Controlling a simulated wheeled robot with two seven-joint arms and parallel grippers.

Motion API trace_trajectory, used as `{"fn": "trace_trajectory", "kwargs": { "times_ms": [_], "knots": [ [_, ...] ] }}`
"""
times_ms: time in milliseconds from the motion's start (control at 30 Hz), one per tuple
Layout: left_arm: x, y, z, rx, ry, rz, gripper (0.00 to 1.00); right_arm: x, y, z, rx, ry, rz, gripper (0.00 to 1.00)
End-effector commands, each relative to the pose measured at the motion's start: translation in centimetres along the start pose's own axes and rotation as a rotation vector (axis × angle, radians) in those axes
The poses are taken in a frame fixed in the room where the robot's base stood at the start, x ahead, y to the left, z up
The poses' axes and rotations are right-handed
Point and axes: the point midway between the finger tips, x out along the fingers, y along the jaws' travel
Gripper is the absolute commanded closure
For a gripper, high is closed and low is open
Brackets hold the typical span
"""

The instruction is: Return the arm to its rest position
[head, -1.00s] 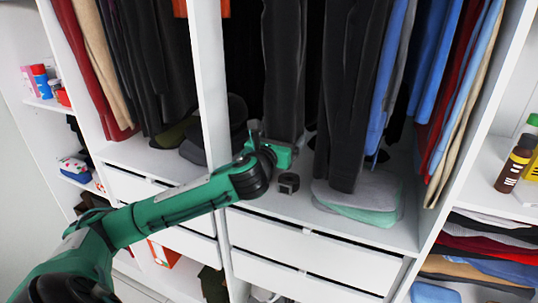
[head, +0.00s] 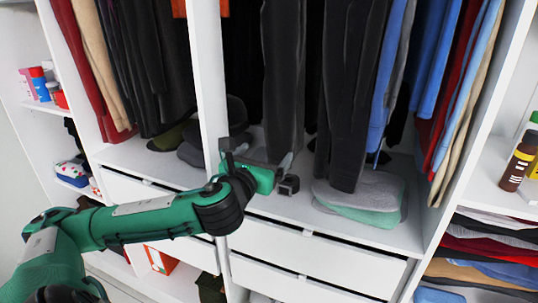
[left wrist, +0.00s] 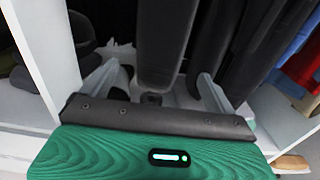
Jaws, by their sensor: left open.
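My left arm, green with black joints, comes in from the left in the head view. Its gripper (head: 258,155) is at the front of the wardrobe's middle shelf (head: 300,207), just right of the white upright divider. The left wrist view shows its two grey fingers spread wide (left wrist: 158,88), with nothing held between them. Dark hanging trousers (left wrist: 163,45) are beyond the fingers. A small dark rolled item (head: 289,184) lies on the shelf just right of the gripper in the head view. My right gripper is not in view.
The white divider (head: 212,85) stands close to my left gripper. Folded grey and green cloths (head: 362,194) lie to the right, under hanging clothes. White drawers (head: 310,262) are below. Dark hats (head: 205,150) sit behind the divider. Bottles (head: 518,162) stand at far right.

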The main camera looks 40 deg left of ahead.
Motion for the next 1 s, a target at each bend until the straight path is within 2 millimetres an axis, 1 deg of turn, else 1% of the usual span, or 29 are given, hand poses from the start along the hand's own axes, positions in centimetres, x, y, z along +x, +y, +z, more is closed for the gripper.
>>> {"fn": "trace_trajectory", "kwargs": {
  "times_ms": [267,367,467,567,600,667,700,767,800,867,900,967,1000],
  "knots": [
    [0.0,-0.1,-0.2,-0.009,0.004,0.000,0.09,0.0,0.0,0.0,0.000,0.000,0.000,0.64],
    [-0.2,-0.4,-1.6,-0.082,0.038,-0.001,0.09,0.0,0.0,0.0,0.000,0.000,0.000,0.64],
    [-0.7,-1.2,-4.8,-0.255,0.115,0.011,0.09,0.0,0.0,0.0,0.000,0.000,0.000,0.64],
    [-1.9,-2.2,-9.3,-0.510,0.228,0.052,0.09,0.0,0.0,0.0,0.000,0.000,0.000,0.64],
    [-2.5,-2.6,-11.2,-0.620,0.273,0.079,0.09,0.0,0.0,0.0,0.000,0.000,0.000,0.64],
    [-3.6,-3.1,-13.9,-0.781,0.339,0.131,0.09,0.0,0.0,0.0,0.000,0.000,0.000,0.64],
    [-4.5,-3.5,-15.7,-0.887,0.382,0.170,0.09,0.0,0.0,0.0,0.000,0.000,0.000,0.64],
    [-5.9,-4.0,-18.3,-1.043,0.442,0.242,0.09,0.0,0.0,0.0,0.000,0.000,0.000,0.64],
    [-6.9,-4.3,-20.0,-1.147,0.480,0.296,0.09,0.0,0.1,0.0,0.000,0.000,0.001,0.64],
    [-8.6,-4.8,-22.4,-1.297,0.529,0.388,0.09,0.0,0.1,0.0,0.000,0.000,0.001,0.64],
    [-9.8,-5.1,-24.0,-1.395,0.559,0.456,0.09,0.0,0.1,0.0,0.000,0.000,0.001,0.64],
    [-11.7,-5.5,-26.3,-1.538,0.596,0.570,0.09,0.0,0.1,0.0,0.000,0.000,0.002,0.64],
    [-13.1,-5.8,-27.7,-1.630,0.613,0.652,0.09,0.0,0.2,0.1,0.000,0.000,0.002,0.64]
  ]
}}
